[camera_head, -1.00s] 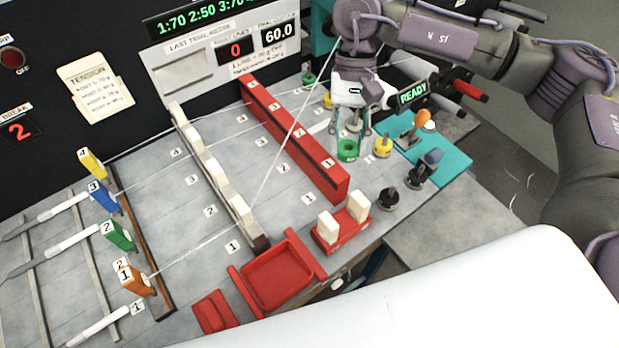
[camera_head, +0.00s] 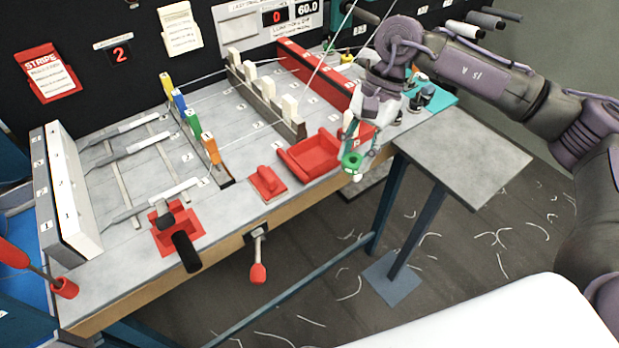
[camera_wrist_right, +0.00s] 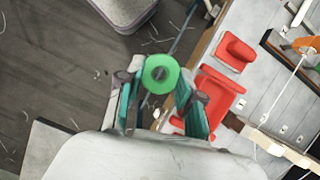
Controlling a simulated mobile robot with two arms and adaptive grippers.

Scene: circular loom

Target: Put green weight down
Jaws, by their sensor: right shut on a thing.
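My left gripper is not in view.
A grey side table (camera_head: 470,158) stands right of the bench with a clear top. A red block (camera_head: 267,182) and a black-handled red clamp (camera_head: 177,232) sit along the bench front. Colored posts (camera_head: 211,148) and white blocks (camera_head: 289,106) stand farther back.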

